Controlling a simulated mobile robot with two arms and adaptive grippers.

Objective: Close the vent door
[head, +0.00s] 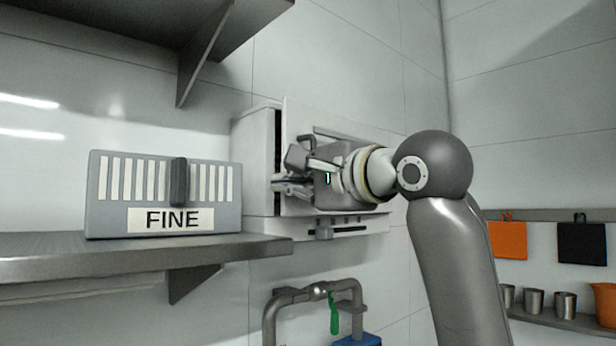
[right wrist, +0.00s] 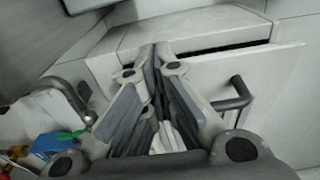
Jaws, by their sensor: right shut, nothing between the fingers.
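The vent door (head: 293,117) is a pale flat panel on the front of a pale wall-mounted box (head: 256,160). A dark gap shows between door and box, so the door stands ajar. In the right wrist view the door (right wrist: 270,75) has a dark bar handle (right wrist: 233,98), and the gap runs along its top. My right gripper (head: 277,186) is shut and empty in front of the door, hiding much of it. In the right wrist view its fingertips (right wrist: 156,50) overlap the door's left part, away from the handle. I cannot tell whether they touch. My left gripper is out of view.
A grey panel marked FINE (head: 163,195) with a dark slider stands left on a metal shelf (head: 140,258). Another shelf (head: 205,45) hangs above. A bent pipe (head: 290,298) with a green lever (head: 334,313) is below the box.

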